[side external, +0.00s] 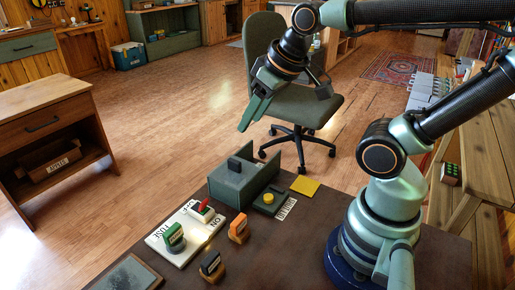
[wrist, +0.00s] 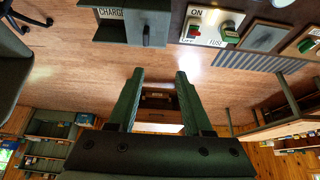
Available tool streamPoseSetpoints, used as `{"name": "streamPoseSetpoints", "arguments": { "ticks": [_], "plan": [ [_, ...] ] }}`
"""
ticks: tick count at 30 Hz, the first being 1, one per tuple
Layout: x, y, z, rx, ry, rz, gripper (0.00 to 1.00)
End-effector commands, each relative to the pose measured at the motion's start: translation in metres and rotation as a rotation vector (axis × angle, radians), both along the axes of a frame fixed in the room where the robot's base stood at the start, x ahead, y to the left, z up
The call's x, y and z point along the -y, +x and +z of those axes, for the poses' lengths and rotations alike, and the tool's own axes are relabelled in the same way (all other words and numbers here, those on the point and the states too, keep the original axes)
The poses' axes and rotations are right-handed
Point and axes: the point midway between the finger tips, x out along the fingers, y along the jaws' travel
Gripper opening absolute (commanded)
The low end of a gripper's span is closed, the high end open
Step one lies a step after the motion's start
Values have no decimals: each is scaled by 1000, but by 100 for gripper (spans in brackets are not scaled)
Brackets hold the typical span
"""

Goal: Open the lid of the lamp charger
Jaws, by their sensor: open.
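The lamp charger (side external: 228,190) is a grey-green box near the back edge of the dark table, with a dark handle (side external: 235,164) on its lid. The lid looks shut, though its hinge is hard to make out. In the wrist view the charger (wrist: 112,34) is at the top, with a "CHARGE" label and the dark handle (wrist: 147,36) facing me. My gripper (side external: 283,110) is open and empty, in the air above and beyond the charger, apart from it. Its two green fingers also show in the wrist view (wrist: 160,74), with only floor and distant furniture between them.
A white fuse panel (side external: 185,248) with a red switch (side external: 202,208) and green knob (side external: 174,237) lies left of the charger. An office chair (side external: 300,75) is behind the table.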

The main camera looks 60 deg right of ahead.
Motion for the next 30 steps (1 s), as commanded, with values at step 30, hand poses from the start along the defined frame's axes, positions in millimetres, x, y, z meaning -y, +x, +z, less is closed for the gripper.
{"name": "streamPoseSetpoints", "arguments": {
  "ticks": [30],
  "plan": [
    [35,84,-49,-485,0,-1,48]
  ]
}}
